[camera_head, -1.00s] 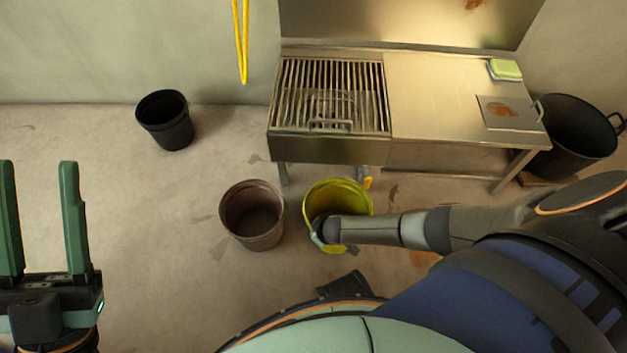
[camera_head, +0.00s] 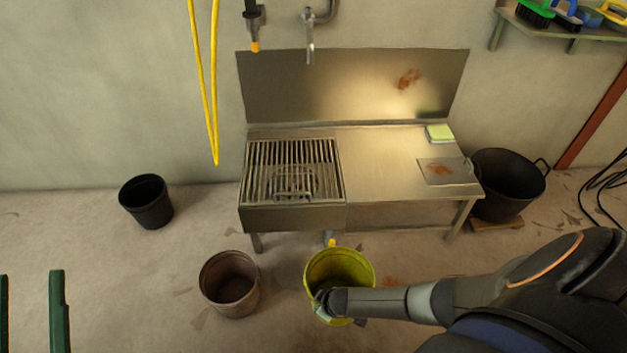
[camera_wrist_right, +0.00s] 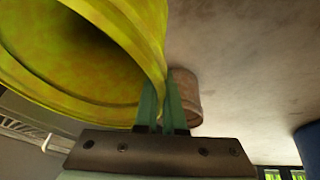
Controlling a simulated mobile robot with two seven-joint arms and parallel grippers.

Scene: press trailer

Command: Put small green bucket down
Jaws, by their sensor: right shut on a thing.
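The small green bucket (camera_head: 348,262), yellow-green and open at the top, is in front of the steel sink table in the head view. My right gripper (camera_head: 326,302) is at its near left rim, mostly hidden behind its own wrist. In the right wrist view, the green fingers (camera_wrist_right: 162,105) are shut on the rim of the bucket (camera_wrist_right: 110,45). I cannot tell whether the bucket's base touches the floor. My left gripper (camera_head: 30,312) is at the lower left edge, its two fingers wide apart and empty.
A brown bucket (camera_head: 212,300) stands just left of the green one. A black bucket (camera_head: 146,208) stands by the wall. The sink table (camera_head: 400,170) has a grate, and a large black tub (camera_head: 500,200) stands at its right. Floor is clear between the black and brown buckets.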

